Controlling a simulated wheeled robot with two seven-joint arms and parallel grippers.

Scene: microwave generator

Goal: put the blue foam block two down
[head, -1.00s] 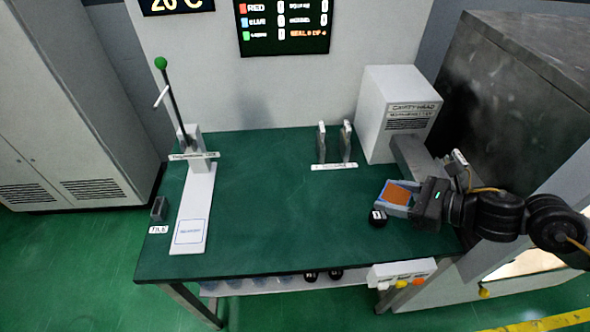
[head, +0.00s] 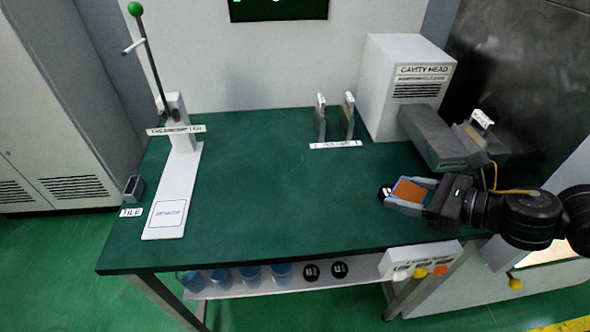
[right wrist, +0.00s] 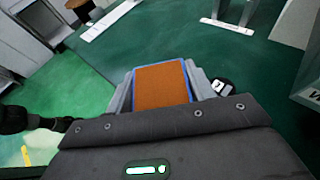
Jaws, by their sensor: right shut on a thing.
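The foam block (head: 412,189) has an orange face and blue edges. It also shows in the right wrist view (right wrist: 161,86), seated between the two grey fingers. My right gripper (head: 408,192) is shut on it over the right part of the green table (head: 270,205). I cannot tell whether the block touches the tabletop. A black round piece with a white label (right wrist: 223,87) lies close beside the right-hand finger in the wrist view; in the head view (head: 384,191) the gripper partly hides it. My left gripper is not in view.
A white cavity-head box (head: 408,85) with a grey duct stands behind the gripper. A holder with two uprights (head: 336,120) is at the back middle. A lever stand (head: 178,190) is on the left. A lower shelf (head: 355,281) holds blue and black pieces. The table's middle is clear.

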